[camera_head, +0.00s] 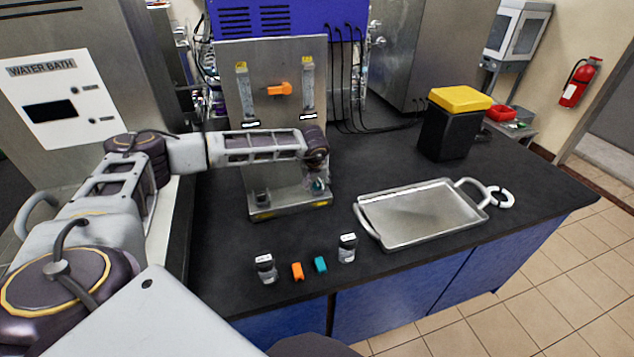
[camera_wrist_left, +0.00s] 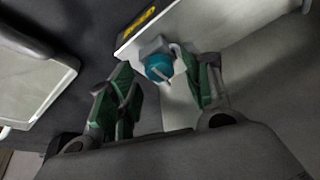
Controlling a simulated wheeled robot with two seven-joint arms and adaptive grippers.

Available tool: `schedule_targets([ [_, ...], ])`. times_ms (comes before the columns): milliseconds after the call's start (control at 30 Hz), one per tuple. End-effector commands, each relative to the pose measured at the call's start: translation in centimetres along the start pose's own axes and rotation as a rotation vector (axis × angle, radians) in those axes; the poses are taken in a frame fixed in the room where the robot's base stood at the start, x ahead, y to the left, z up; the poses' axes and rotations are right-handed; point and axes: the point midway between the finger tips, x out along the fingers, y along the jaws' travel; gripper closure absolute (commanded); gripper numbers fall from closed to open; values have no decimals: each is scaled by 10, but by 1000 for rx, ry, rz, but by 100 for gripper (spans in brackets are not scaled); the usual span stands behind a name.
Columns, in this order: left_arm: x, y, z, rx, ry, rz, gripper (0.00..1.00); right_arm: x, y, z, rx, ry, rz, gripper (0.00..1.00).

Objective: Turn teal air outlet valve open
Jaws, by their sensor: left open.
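The teal valve (camera_wrist_left: 158,67) sits on a grey fitting on the metal stand, seen close up in the left wrist view. In the head view only a small bit of the teal valve (camera_head: 318,186) shows at the stand's lower right, mostly hidden by my left gripper. My left gripper (camera_head: 316,172) reaches in front of the stand. In the left wrist view its two green fingers (camera_wrist_left: 157,80) are apart, one on each side of the teal valve. I cannot tell whether they touch it. My right gripper is not in view.
The metal stand (camera_head: 287,56) carries two flow tubes and an orange handle (camera_head: 279,89). Two small bottles (camera_head: 266,268), an orange piece (camera_head: 297,271) and a teal piece (camera_head: 320,264) are near the front edge. A metal tray (camera_head: 420,212) and a yellow-lidded black bin (camera_head: 447,135) stand right.

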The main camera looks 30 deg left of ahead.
Motion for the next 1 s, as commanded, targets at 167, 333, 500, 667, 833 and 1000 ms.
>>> schedule_targets([
  [167,9,0,0,1,0,0,51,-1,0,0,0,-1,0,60],
  [333,11,0,0,1,0,0,51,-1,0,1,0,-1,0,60],
  [500,11,0,0,1,0,0,51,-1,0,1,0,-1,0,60],
  [667,10,0,0,1,0,0,71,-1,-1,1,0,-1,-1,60],
  [833,10,0,0,0,0,0,93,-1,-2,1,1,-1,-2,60],
  [1000,10,0,0,-2,0,-1,96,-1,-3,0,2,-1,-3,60],
])
